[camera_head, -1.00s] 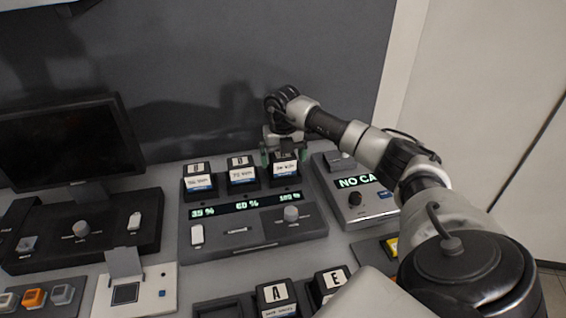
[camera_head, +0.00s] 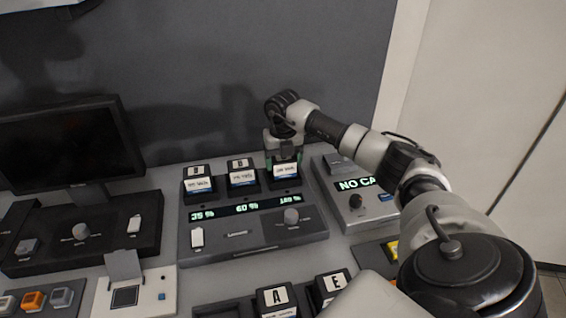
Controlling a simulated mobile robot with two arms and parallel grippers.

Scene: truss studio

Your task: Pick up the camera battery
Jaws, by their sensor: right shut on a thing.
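Three black batteries with white and blue labels stand in a row in the grey charger (camera_head: 255,249): a left one (camera_head: 198,184), a middle one (camera_head: 242,176) and a right one (camera_head: 285,172). The charger's display reads about 35 %, 60 % and 100 % beneath them. My right gripper (camera_head: 284,156) is over the right battery from above and shut on it, hiding its top. The battery is upright and looks still in its slot. My left gripper is not in view.
A "NO CA" display unit (camera_head: 358,200) stands close right of the charger. A black monitor (camera_head: 66,142) is at left. Two batteries, A (camera_head: 276,296) and E (camera_head: 331,284), stand in front. A dark wall rises behind.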

